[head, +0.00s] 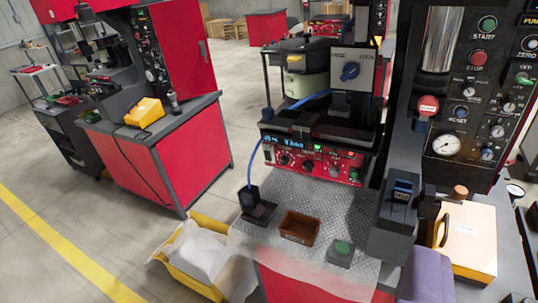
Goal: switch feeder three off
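A red control panel (312,163) faces me below a dark machine, with a lit cyan display, a green lit spot and several knobs. Its lettering is too small to read, so I cannot tell whether it belongs to feeder three. Above it is a grey switch box (366,76) with a blue rotary knob (350,71); its labels are not clearly readable. A green button on a small grey box (341,252) sits on the metal bench top (268,203). No bowl feeder can be made out for certain. My gripper is not in view.
A brown bin (300,228) and a black stand with a blue cable (250,200) are on the bench. A yellow bin (187,272) stands at lower left. A tall dark control panel (475,110) rises at right.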

